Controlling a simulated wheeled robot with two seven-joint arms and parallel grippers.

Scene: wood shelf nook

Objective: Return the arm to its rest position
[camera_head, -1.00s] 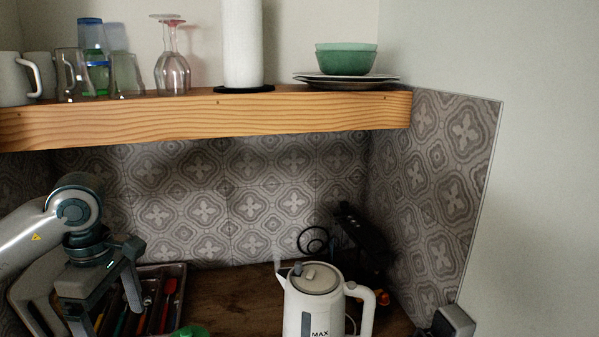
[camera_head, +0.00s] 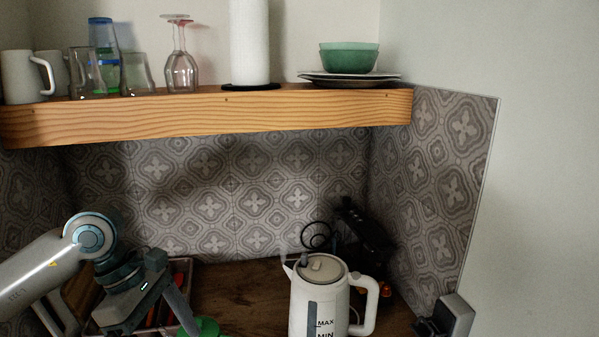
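My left gripper (camera_head: 148,322) is at the lower left, over the tray of utensils and left of the green object. Its two fingers appear spread apart and point down, with nothing visible between them. The lower part of the gripper is cut off or hard to make out. My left arm (camera_head: 45,275) comes in from the left edge, below the shelf. My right gripper is not in view.
A white kettle (camera_head: 305,303) stands on the wooden counter (camera_head: 235,290). A green object (camera_head: 208,327) and a utensil tray (camera_head: 183,272) are near the gripper. The wooden shelf (camera_head: 270,116) above carries mugs, glasses, a paper roll and bowls. Bare counter lies between tray and kettle.

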